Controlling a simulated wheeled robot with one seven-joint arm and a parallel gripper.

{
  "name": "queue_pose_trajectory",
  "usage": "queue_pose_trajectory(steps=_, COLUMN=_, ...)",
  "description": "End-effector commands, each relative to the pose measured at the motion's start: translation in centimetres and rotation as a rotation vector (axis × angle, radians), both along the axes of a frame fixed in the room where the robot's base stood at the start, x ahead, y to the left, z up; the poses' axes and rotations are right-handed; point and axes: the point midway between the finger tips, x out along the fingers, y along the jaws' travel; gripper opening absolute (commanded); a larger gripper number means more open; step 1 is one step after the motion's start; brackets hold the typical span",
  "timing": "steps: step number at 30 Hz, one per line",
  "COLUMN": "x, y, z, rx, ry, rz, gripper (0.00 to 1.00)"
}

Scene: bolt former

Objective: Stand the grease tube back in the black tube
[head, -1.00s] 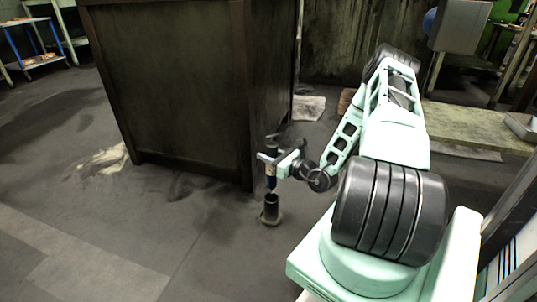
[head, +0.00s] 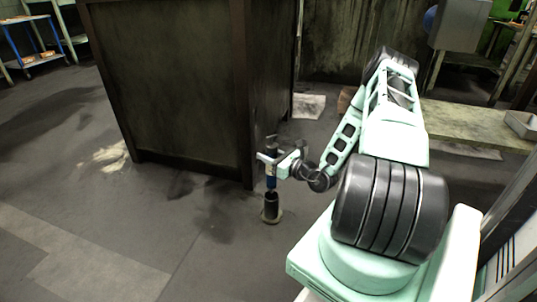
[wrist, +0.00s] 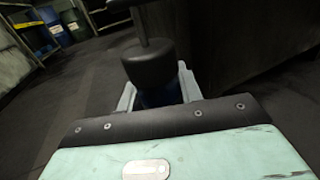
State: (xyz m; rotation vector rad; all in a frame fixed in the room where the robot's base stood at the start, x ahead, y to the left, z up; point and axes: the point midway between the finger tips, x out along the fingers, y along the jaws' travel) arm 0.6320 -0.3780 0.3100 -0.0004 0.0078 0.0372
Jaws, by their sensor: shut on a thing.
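The grease tube (head: 271,182) is blue with a dark top and is upright in my gripper (head: 270,160). My gripper is shut on it. The black tube (head: 271,207) stands upright on a pale round base on the floor, directly below the grease tube. The grease tube's lower end meets the mouth of the black tube in the head view; I cannot tell how far inside it is. In the wrist view, the grease tube's black cap (wrist: 150,65) stands between the fingers, with a little blue below it. The black tube is hidden there.
A large dark cabinet (head: 170,85) stands close behind and left of the gripper. The floor to the left and front is clear. A low pale bench (head: 465,125) and a grey tray (head: 522,124) are at the right.

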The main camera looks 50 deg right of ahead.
Motion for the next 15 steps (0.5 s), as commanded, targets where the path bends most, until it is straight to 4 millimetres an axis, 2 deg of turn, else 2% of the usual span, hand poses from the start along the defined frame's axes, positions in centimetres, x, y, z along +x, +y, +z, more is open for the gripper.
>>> queue_pose_trajectory(steps=15, x=0.0, y=0.0, z=-1.5, rx=0.000, ry=-0.002, rz=0.000, gripper=0.00)
